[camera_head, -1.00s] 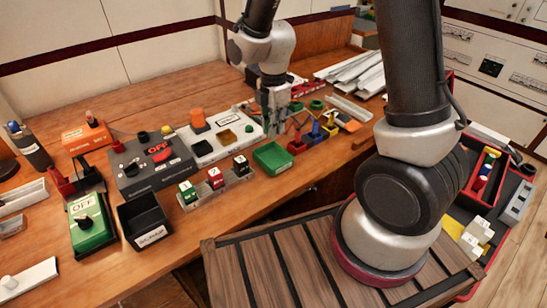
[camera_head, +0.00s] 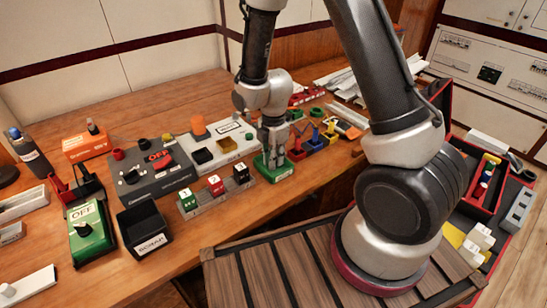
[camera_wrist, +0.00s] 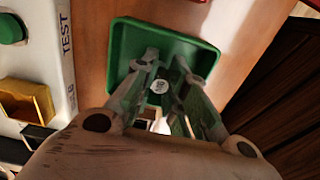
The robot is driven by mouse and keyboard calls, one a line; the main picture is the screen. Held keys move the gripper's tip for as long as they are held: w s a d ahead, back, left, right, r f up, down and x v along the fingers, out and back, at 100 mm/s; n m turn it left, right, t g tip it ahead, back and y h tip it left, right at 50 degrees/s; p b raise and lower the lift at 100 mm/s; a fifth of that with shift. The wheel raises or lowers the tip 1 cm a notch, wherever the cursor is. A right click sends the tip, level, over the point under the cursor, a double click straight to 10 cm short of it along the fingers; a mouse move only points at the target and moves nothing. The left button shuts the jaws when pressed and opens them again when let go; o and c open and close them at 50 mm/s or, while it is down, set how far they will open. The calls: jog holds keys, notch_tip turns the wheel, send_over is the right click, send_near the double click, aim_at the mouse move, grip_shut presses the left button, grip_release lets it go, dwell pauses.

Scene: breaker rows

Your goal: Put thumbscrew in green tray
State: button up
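The green tray (camera_head: 262,165) sits near the front edge of the wooden bench. It fills the upper middle of the wrist view (camera_wrist: 128,42). My gripper (camera_head: 273,160) points down over the tray, with its fingertips low and close to or inside it. In the wrist view, my fingers (camera_wrist: 167,62) reach over the tray with a narrow gap between their tips. A small pale round thing (camera_wrist: 160,86) shows between the fingers; it may be the thumbscrew. I cannot tell if it is gripped or lies in the tray.
A white TEST panel (camera_wrist: 40,62) lies beside the tray. Numbered breakers (camera_head: 214,187) stand in a row to the left. Small red (camera_head: 297,154), yellow and blue bins stand close on the right. A black SCRAP bin (camera_head: 146,226) is farther left.

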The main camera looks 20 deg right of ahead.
jog(key=o, duration=0.4)
notch_tip(320, 180, up, 12)
jog(key=f, duration=0.1)
jog(key=s+d+r+m+t, duration=0.1)
jog(key=s+d+r+m, duration=0.25)
jog(key=r, duration=0.35)
jog(key=s+d+r+m+t, duration=0.1)
jog(key=s+d+r+m, duration=0.1)
jog(key=d+r+m, duration=0.3)
jog(key=s+d+r+m+t, duration=0.1)
jog(key=s+d+r+m, duration=0.2)
jog(key=s+m, duration=0.3)
jog(key=s+d+r+m+t, duration=0.1)
jog(key=s+d+r+m, duration=0.2)
jog(key=s+r+m, duration=0.3)
jog(key=shift+s+d+m, duration=0.2)
jog(key=shift+s+m, duration=0.35)
jog(key=shift+s, duration=0.25)
